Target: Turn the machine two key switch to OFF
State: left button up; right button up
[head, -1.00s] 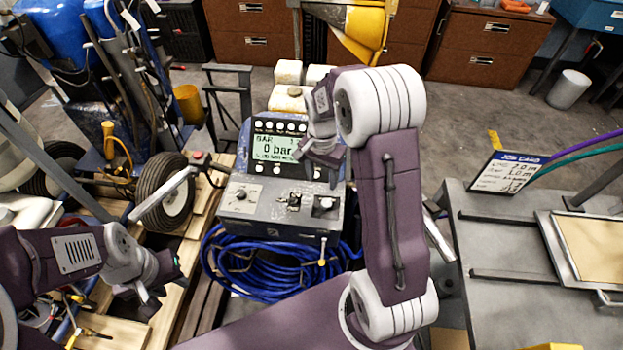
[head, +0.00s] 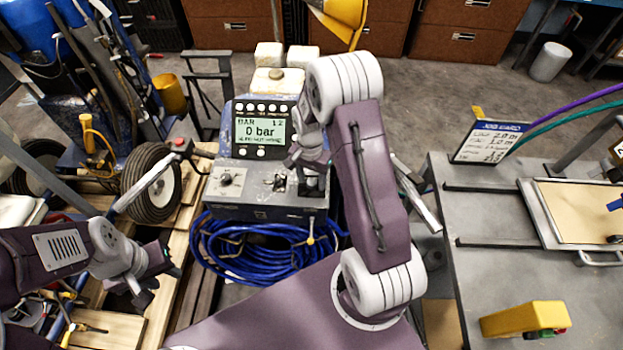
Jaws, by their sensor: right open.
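A control box (head: 232,205) with a lit display reading 0 bar (head: 262,131) stands at the centre. Its sloped lower panel holds a round knob (head: 228,182) on the left and a small key switch (head: 279,182) in the middle. The key's exact angle is too small to read. My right gripper (head: 299,166) is open, just above and right of the key switch, and seems apart from it. My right forearm and gripper cover the right part of the panel. My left gripper (head: 160,284) is at the lower left, open and empty, away from the box.
A blue hose coil (head: 250,250) hangs below the box. A wheel (head: 152,183) and wooden pallet (head: 182,235) are to the left.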

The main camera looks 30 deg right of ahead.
grip_shut()
jog(key=shift+r+n, duration=0.1)
jog(key=shift+n, duration=0.2)
jog(key=shift+n+p, duration=0.7)
jog(key=shift+n, duration=0.3)
jog(key=n+p, duration=0.1)
jog(key=n, duration=0.2)
jog(key=shift+n+p, duration=0.3)
jog(key=n+p, duration=0.2)
jog(key=n, duration=0.3)
jog(key=shift+n, duration=0.3)
jog(key=shift+t, duration=0.3)
grip_release()
